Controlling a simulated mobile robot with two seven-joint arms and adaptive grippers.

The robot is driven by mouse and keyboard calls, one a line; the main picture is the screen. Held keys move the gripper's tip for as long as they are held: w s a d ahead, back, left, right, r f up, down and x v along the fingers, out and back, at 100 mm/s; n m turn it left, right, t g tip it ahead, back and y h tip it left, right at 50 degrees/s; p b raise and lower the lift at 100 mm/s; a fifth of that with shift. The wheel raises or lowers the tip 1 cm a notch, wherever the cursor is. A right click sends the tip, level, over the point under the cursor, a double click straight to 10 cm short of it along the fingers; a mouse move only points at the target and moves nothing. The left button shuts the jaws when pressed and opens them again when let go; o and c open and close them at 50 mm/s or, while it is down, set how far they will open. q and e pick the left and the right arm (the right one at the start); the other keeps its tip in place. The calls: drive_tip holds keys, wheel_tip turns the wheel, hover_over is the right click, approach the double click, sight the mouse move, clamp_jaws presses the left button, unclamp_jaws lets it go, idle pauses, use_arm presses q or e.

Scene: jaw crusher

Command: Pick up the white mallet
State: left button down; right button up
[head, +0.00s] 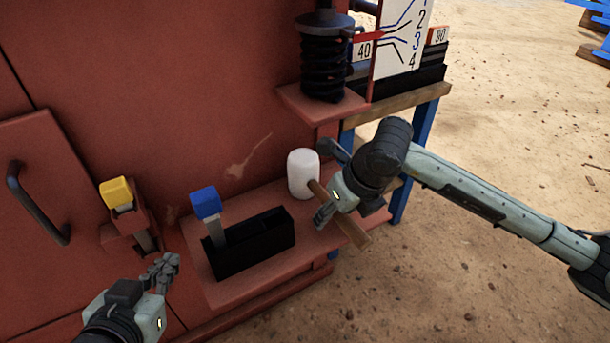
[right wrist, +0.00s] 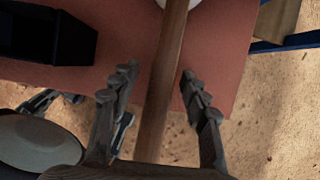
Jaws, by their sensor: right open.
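The white mallet (head: 303,174) lies on the red shelf (head: 262,291), its white head near the machine wall. Its brown wooden handle (head: 354,232) points toward the shelf's front edge. My right gripper (head: 325,203) is at the handle. In the right wrist view my right gripper (right wrist: 157,78) is open, with one finger on each side of the handle (right wrist: 163,85) and visible gaps to both. Only a sliver of the white head (right wrist: 163,3) shows at the top there. My left gripper (head: 166,268) hangs at the lower left, away from the mallet; its jaw opening is hard to judge.
A black slotted box (head: 254,247) with a blue-topped lever (head: 205,203) stands on the shelf left of the mallet. A yellow-topped lever (head: 116,192) is farther left. A black spring (head: 324,70) sits on a bracket above. Open sandy ground (head: 500,120) lies to the right.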

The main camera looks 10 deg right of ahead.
clamp_jaws()
drive_tip(key=shift+w+d+r, duration=0.1)
drive_tip(key=shift+r, duration=0.05)
idle(0.4)
